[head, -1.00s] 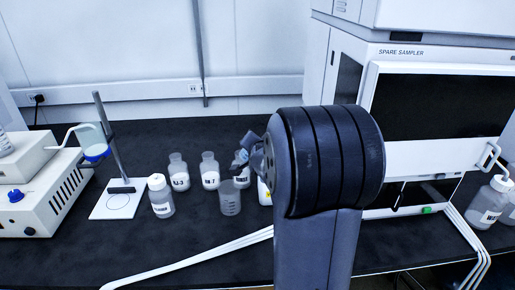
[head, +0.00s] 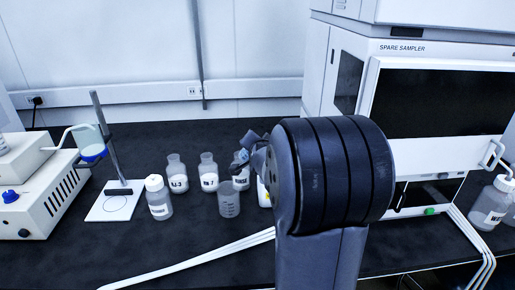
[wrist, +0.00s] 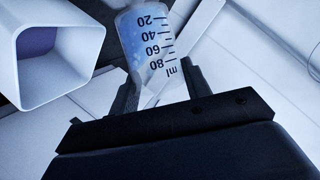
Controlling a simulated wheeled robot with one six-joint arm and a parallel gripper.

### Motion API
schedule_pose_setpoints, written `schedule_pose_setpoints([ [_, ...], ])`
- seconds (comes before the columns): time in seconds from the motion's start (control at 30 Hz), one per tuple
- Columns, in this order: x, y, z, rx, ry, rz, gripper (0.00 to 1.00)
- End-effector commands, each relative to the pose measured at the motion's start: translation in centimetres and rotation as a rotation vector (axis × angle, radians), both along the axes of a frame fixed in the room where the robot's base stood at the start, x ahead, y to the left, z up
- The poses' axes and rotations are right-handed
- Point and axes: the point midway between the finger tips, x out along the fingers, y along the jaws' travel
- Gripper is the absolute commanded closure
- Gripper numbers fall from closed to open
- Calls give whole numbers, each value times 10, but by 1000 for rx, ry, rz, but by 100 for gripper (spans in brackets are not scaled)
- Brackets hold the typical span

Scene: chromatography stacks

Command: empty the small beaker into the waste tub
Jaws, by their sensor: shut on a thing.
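My gripper (wrist: 163,82) is shut on a small clear beaker (wrist: 147,38) with ml marks. The marks read upside down in the wrist view, and the contents look bluish. The beaker's lower part in that picture is hidden behind the gripper. I cannot tell whether this is the waste tub. In the head view my arm hides most of the gripper, and the held beaker does not show clearly.
Another graduated beaker (head: 229,203) stands on the dark bench (head: 190,248) among labelled bottles (head: 209,174). A ring stand (head: 118,199) is at left. The spare sampler (head: 440,150) stands at right. White tubes (head: 190,262) cross the bench front.

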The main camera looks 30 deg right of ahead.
Motion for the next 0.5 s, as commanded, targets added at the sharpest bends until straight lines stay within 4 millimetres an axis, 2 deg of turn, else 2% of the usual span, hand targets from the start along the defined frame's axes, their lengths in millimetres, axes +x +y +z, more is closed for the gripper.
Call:
schedule_pose_setpoints([
  [0.5,1,-2,-3,20,-15,-4,79],
])
